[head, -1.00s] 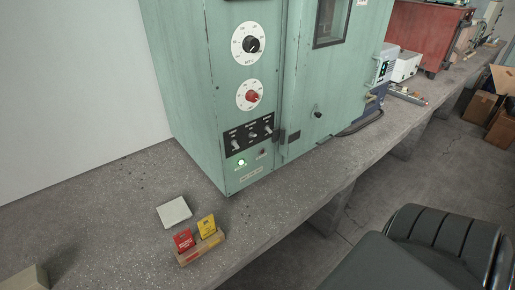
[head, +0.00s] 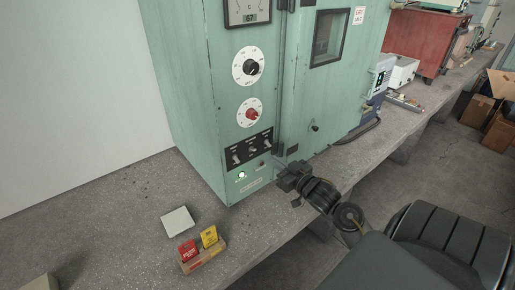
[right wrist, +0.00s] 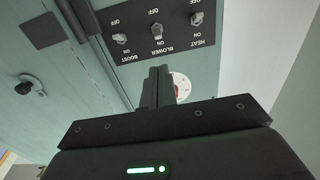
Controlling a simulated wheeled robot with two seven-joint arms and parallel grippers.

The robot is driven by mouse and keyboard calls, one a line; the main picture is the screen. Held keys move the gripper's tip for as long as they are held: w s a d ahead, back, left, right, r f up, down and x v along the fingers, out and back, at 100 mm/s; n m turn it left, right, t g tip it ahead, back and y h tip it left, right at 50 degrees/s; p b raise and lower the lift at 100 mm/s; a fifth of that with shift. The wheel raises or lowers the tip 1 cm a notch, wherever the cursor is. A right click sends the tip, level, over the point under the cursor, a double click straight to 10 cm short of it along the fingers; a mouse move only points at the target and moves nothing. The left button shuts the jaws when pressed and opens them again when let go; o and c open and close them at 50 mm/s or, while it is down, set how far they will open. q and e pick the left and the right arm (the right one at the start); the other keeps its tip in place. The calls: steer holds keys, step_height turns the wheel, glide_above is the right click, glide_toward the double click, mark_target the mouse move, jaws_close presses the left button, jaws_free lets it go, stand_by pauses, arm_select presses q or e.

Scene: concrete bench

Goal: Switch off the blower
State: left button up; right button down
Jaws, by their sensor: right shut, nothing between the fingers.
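The blower switch (right wrist: 157,31) is the middle of three toggles on a black panel. It shows in the head view (head: 252,148). In the right wrist view the labels are upside down, with OFF above the blower toggle and ON below it. Its lever seems to lean toward ON, but it is small. My right gripper (head: 279,159) is at the panel's lower right corner in the head view. In the right wrist view its shut, empty fingers (right wrist: 157,72) point toward the panel, apart from the blower toggle. My left gripper is not in view.
The heat toggle (right wrist: 197,18) and boost toggle (right wrist: 119,39) flank the blower toggle closely. The red-centred dial (head: 250,113) is above the panel, and a lit green lamp (head: 242,175) is below it. A card holder (head: 205,258) and pale square (head: 178,221) lie on the bench.

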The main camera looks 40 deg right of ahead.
mark_target(253, 149)
steer(key=shift+w, duration=0.1)
steer(key=w+p, duration=0.2)
steer(key=w, duration=0.6)
steer(key=shift+w+d, duration=0.1)
steer(key=shift+w, duration=0.1)
steer(key=shift+w+f+p, duration=0.1)
steer(key=shift+w+p, duration=0.25)
steer(key=shift+w, duration=0.4)
